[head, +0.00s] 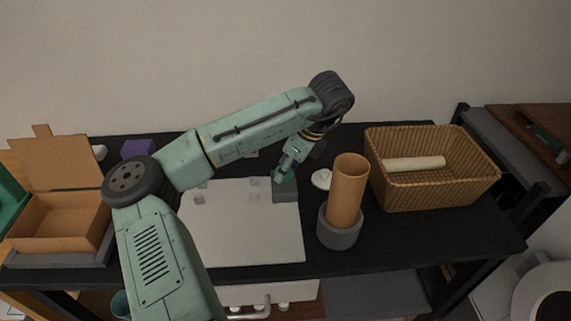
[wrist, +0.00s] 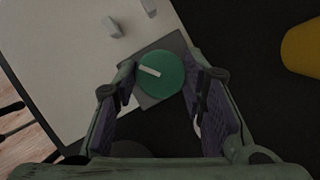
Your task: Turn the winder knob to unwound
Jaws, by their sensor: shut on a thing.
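The winder knob (wrist: 161,73) is a round green disc with a white bar-shaped mark, seen from above in the wrist view. The mark points to the upper left there. The knob sits on a grey block (wrist: 174,43), which also shows in the head view (head: 286,191) at the right part of a white board (head: 245,235). My gripper (wrist: 160,76) is over the block, with one finger on each side of the knob, shut on it. In the head view my gripper (head: 281,177) hides most of the knob.
Right of the block stand a brown cylinder (head: 348,185) in a grey round holder (head: 340,231), a small white round thing (head: 321,179) and a wicker basket (head: 440,193) with a pale roll (head: 414,163). An open cardboard box (head: 58,222) is at left.

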